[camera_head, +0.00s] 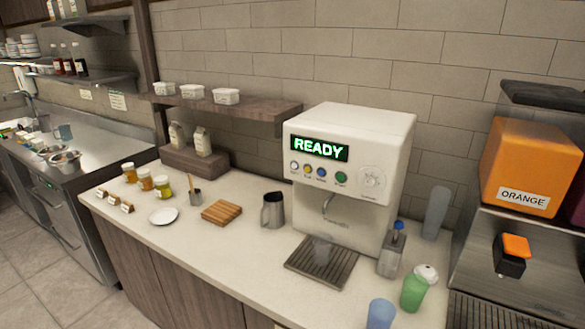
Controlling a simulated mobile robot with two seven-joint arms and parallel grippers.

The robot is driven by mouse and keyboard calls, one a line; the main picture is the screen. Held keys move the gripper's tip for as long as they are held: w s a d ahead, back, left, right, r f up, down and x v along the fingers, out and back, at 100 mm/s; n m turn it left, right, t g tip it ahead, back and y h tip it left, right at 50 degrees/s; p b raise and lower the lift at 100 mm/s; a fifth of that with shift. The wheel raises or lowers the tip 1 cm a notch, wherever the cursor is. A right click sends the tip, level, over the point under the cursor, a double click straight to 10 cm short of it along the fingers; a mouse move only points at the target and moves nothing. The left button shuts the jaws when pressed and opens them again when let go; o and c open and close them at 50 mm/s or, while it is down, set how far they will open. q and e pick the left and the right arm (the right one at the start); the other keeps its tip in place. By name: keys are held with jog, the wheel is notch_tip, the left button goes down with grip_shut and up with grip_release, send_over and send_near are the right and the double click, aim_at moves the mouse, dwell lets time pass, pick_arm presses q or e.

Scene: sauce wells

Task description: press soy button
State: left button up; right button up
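A white drinks machine (350,140) stands on the counter, its green display (319,148) reading READY. Below the display is a row of round buttons: a pale one (295,166), a yellow one (308,169), a blue one (321,173) and a green one (340,178). The small labels under them are too blurred to read, so I cannot tell which one is soy. Neither of my grippers is in view.
A metal jug (272,211) stands left of the machine, and a metal pump container (391,254) stands at its right front. Blue (381,314) and green (414,292) cups are near the front edge. An orange juice dispenser (530,165) is at right.

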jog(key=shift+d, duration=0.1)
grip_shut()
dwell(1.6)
